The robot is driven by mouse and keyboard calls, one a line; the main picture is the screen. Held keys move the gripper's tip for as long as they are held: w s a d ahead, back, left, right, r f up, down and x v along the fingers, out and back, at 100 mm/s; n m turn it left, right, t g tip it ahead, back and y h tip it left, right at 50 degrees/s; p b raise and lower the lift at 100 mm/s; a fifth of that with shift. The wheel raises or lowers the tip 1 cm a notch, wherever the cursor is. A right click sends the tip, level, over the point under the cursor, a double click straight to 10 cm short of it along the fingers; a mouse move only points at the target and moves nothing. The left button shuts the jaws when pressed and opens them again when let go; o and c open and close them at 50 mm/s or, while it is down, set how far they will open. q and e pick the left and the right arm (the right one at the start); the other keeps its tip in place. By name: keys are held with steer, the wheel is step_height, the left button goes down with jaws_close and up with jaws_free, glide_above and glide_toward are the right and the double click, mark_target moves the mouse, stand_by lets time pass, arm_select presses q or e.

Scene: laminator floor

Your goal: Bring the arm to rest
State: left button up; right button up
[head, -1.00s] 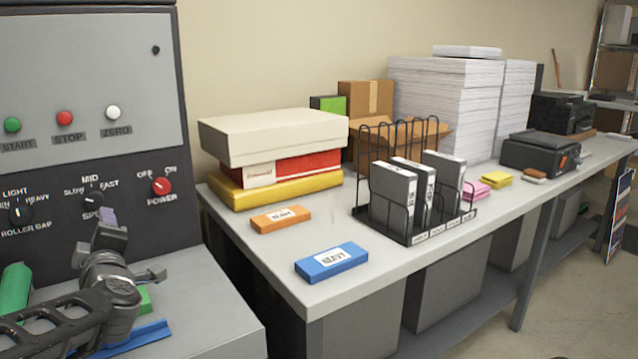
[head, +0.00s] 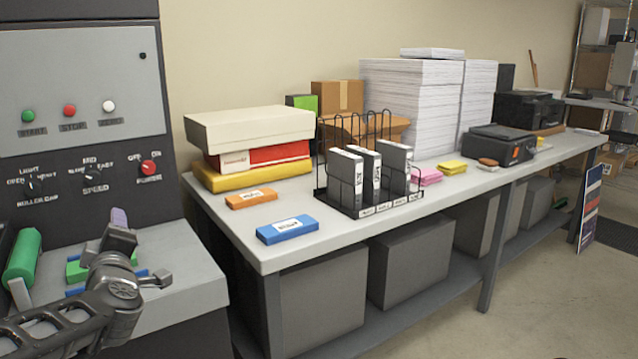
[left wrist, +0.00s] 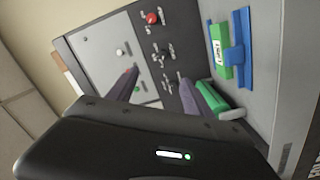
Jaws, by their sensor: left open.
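My left gripper (head: 118,225) is in the lower left of the head view, in front of the laminator's control panel (head: 75,90). In the left wrist view its two fingers (left wrist: 158,88) stand apart with nothing between them. It is open and empty. My left arm is bent and comes in from the lower left, partly covering the machine's grey ledge (head: 190,275). My right arm and gripper are not in view.
A labelled green block (left wrist: 220,50) lies on a blue holder (left wrist: 240,50) on the ledge. A green roller (head: 22,258) is at far left. The bench (head: 350,238) carries orange (head: 251,198) and blue blocks (head: 287,229), boxes and a binder rack (head: 345,205). Floor at lower right is clear.

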arm_select(q)
steer(key=w+d+f+m+h+p, duration=0.1)
steer(key=w+d+f+m+h, duration=0.2)
steer(key=d+f, duration=0.35)
steer(key=w+d+f+m+h, duration=0.1)
steer(key=d+f+m+h, duration=0.3)
steer(key=f, duration=0.4)
steer(key=s+d+f+m+g+h+p, duration=0.2)
steer(key=s+d+f+m+g, duration=0.15)
steer(key=d+f, duration=0.5)
steer(key=s+d+f+m+g+h+p, duration=0.1)
steer(key=s+d+f+m+g+h, duration=0.25)
steer(key=f, duration=0.85)
steer(key=s+d+f+m+g+p, duration=0.1)
steer(key=s+d+f, duration=0.3)
steer(key=s, duration=0.5)
steer(key=s+d+f+g+h+p, duration=0.1)
steer(key=s+d+f+g, duration=0.3)
steer(key=s, duration=0.5)
steer(key=s+d+f+m+g+p, duration=0.1)
steer(key=s+d+f+g+p, duration=0.1)
steer(key=s+f, duration=0.5)
steer(key=s+d+p, duration=0.1)
steer(key=s+d, duration=0.1)
steer(key=shift+s+d+f+m, duration=0.2)
steer(key=shift+s+f+m, duration=0.1)
steer(key=shift+s+f, duration=0.1)
steer(key=shift+h, duration=0.25)
steer(key=shift+a, duration=0.1)
